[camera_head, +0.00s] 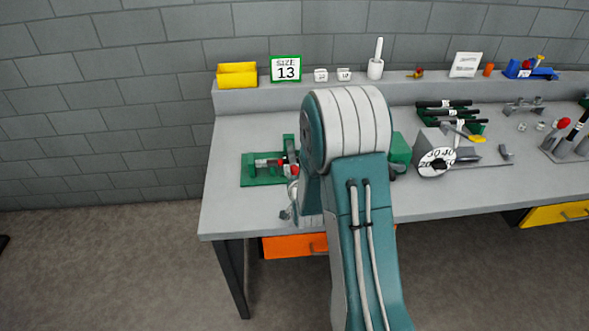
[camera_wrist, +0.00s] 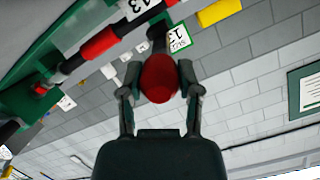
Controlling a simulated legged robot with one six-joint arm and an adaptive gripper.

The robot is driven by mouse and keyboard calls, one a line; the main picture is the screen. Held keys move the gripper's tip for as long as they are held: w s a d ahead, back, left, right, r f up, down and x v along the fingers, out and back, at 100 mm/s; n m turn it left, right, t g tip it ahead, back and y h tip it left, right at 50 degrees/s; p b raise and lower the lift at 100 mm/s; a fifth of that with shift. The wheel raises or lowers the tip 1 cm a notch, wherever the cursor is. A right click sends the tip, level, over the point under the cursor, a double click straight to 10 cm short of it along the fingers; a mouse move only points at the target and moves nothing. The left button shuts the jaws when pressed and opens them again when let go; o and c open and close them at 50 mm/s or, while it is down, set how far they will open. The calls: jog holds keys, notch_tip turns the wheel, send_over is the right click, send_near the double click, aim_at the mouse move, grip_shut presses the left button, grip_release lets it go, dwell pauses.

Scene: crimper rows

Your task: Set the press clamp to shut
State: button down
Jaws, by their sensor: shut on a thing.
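The press clamp stands on a green base (camera_head: 250,180) at the left of the bench, just left of my arm. Part of it is hidden behind my arm. In the wrist view its green frame (camera_wrist: 45,112) fills the upper left. A bar with red and black sections and a white label reading 13 (camera_wrist: 133,7) lies along it. My gripper (camera_wrist: 158,74) is shut on a red ball knob (camera_wrist: 160,82), with one finger on each side of it. A dark stem runs up from the knob. In the head view the gripper is mostly hidden by my arm.
A sign reading SIZE 13 (camera_head: 286,69) and a yellow bin (camera_head: 237,75) stand on the back ledge. A grey box with a 30/40 dial (camera_head: 437,161) and black-handled tools (camera_head: 445,111) sit right of my arm. The bench's front left corner is bare.

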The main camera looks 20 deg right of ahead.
jog(key=shift+f, duration=0.1)
dwell(0.4)
jog(key=shift+c, duration=1.5)
grip_release()
jog(key=shift+s, duration=0.15)
jog(key=shift+a, duration=0.1)
jog(key=v, duration=0.7)
jog(key=shift+s, duration=0.2)
jog(key=shift+a, duration=0.1)
